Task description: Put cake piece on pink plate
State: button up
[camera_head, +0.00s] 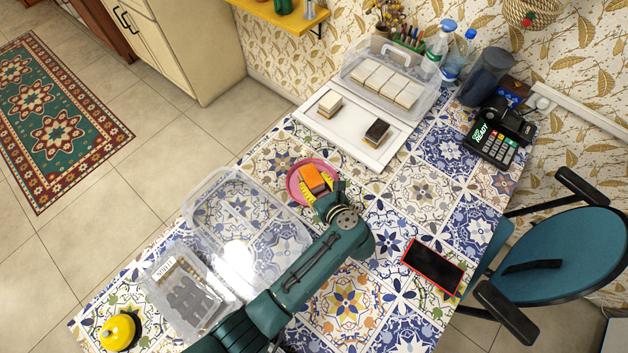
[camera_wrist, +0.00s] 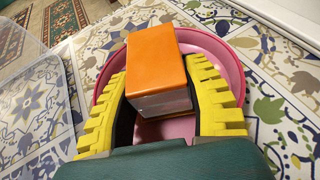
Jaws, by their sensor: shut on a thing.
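An orange-topped cake piece (camera_wrist: 156,72) with pale sides is between the yellow fingers of my gripper (camera_wrist: 165,95) in the wrist view. The gripper is shut on it. The cake piece also shows in the head view (camera_head: 311,179). The pink plate (camera_head: 293,190) lies on the tiled table, and the cake piece is over it. In the wrist view the plate's rim (camera_wrist: 232,75) shows around the fingers. I cannot tell whether the cake touches the plate. My gripper (camera_head: 317,187) partly hides the plate in the head view.
A clear lid (camera_head: 215,200) lies left of the plate. A white board (camera_head: 335,143) holds a pale-topped cake (camera_head: 330,103) and a dark-topped cake (camera_head: 376,132). A clear box (camera_head: 352,70) of white-topped cakes stands behind. A red-edged phone (camera_head: 433,266) lies at right.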

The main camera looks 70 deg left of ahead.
jog(key=shift+f, duration=0.1)
jog(key=o, duration=1.1)
jog(key=shift+o, duration=0.2)
jog(key=shift+d+r, duration=0.2)
jog(key=shift+r, duration=0.05)
jog(key=p+v, duration=0.3)
jog(key=v, duration=0.8)
jog(key=shift+d+r, duration=0.1)
jog(key=shift+d, duration=0.2)
